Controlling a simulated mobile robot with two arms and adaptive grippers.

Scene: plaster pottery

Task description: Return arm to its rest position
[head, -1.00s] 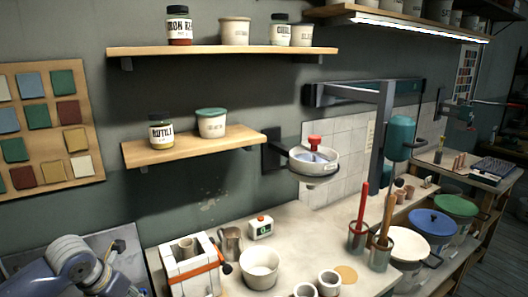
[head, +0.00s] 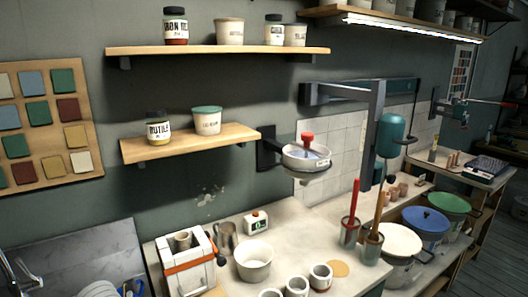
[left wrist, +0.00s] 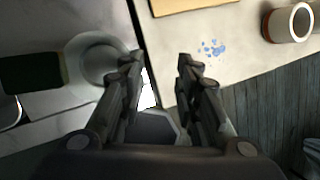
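My left gripper (left wrist: 158,68) is in the left wrist view. Its two dark fingers are spread apart with nothing between them. It hangs over the gap between a grey sink area on the left and the pale worktop (left wrist: 225,85) on the right. No part of my left arm can be made out clearly in the head view. My right gripper shows in neither view.
The worktop carries a white mould with an orange strap (head: 188,265), a white bowl (head: 253,262), small cups and tool holders. Shelves (head: 190,145) and a wall bracket with a white basin (head: 306,158) jut out above. A faucet (head: 14,268) stands at lower left.

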